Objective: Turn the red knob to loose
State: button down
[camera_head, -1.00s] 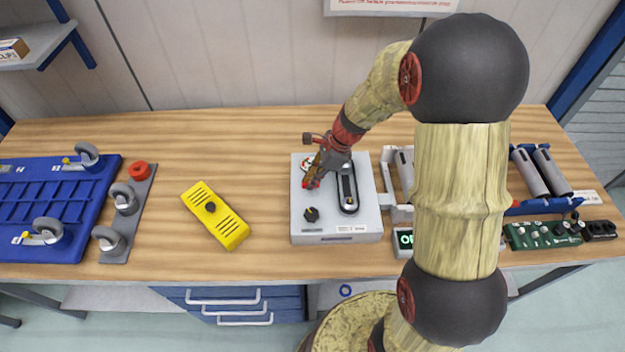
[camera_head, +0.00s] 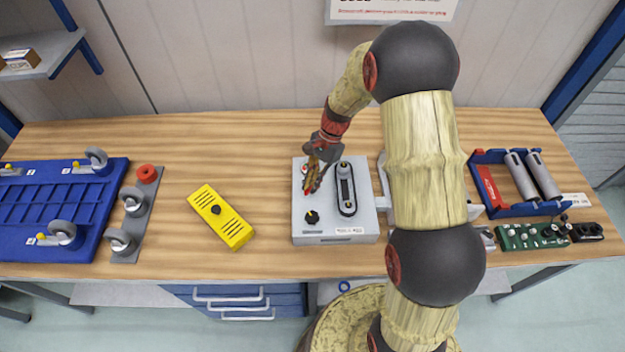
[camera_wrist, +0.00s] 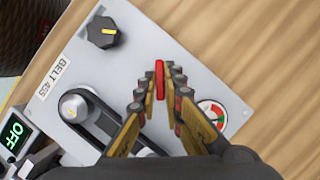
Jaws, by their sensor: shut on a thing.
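The grey box (camera_head: 335,232) sits on the bench, with a belt on two pulleys (camera_head: 346,188), a black knob (camera_head: 312,218) and a round red, white and green dial. In the wrist view, the red knob (camera_wrist: 159,79) is a narrow upright bar on the box's top face. My gripper (camera_wrist: 159,88) is shut on it, one finger on each side. In the head view, my gripper (camera_head: 311,184) reaches down onto the left part of the box and hides the red knob. The dial (camera_wrist: 212,113) shows partly behind my right finger. The label "BELT 455" (camera_wrist: 53,78) lies near the black knob.
A yellow slotted block (camera_head: 220,217) lies left of the box, with bare wood between. Blue rack (camera_head: 517,209) and green board (camera_head: 530,236) stand right. A display reads OFF (camera_wrist: 13,135).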

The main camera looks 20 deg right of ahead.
jog(key=n+g+h+p, duration=0.1)
jog(key=n+p, duration=0.1)
jog(key=n, duration=0.2)
jog(key=shift+w+a+n, duration=0.1)
jog(key=shift+w+n, duration=0.05)
jog(key=shift+n, duration=0.25)
jog(key=n+h, duration=0.1)
jog(key=n, duration=0.1)
jog(key=n+g+p, duration=0.1)
jog(key=n, duration=0.1)
jog(key=shift+a+n+h, duration=0.1)
jog(key=shift+n+h, duration=0.2)
jog(key=shift+h, duration=0.1)
jog(key=c, duration=2)
grip_release()
jog(key=shift+c, duration=0.2)
jog(key=shift+o, duration=0.6)
jog(key=shift+g, duration=0.3)
jog(key=shift+w+r, duration=0.1)
jog(key=v, duration=1.1)
jog(key=shift+r, duration=0.4)
jog(key=shift+w, duration=0.1)
